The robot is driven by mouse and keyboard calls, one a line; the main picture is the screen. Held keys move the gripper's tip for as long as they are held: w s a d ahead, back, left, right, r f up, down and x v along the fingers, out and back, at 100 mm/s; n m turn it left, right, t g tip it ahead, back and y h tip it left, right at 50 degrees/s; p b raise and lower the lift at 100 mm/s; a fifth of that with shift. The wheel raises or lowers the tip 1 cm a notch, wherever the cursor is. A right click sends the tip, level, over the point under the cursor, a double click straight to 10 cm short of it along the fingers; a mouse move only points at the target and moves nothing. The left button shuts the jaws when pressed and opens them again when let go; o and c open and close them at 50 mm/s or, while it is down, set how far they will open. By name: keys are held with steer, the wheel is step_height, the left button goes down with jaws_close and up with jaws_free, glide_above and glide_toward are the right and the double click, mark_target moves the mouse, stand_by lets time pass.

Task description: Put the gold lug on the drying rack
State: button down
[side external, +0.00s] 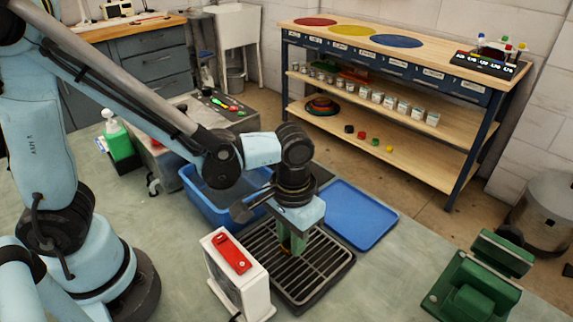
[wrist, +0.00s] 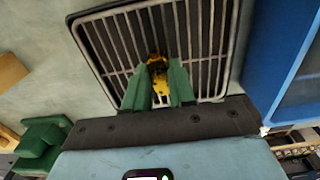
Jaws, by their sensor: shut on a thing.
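The gold lug (wrist: 158,75) is a small yellow piece with a dark centre. It sits between the two green fingers of my gripper (wrist: 160,88), which is shut on it. The drying rack (side external: 312,282) is a dark tray with a grid of bars on the bench, and it also shows below the fingers in the wrist view (wrist: 115,50). In the side view my gripper (side external: 293,242) points down over the rack's back half, and its fingers mostly hide the lug. I cannot tell whether the lug touches the bars.
A white box with a red top (side external: 238,275) stands close at the rack's left. A blue tub (side external: 195,190) is behind left and a flat blue tray (side external: 365,215) behind right. A green vise (side external: 475,280) stands far right. Bare bench lies between rack and vise.

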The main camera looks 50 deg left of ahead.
steer(key=shift+f, duration=0.25)
steer(key=c, duration=0.9)
jaws_free()
steer(key=shift+c, duration=0.2)
step_height(320, 180, up, 12)
steer(key=a+f+t, duration=0.1)
steer(key=a+t, duration=0.6)
steer(key=a, duration=0.7)
steer(key=shift+a, duration=0.15)
steer(key=shift+o, duration=0.2)
steer(key=shift+w, duration=0.1)
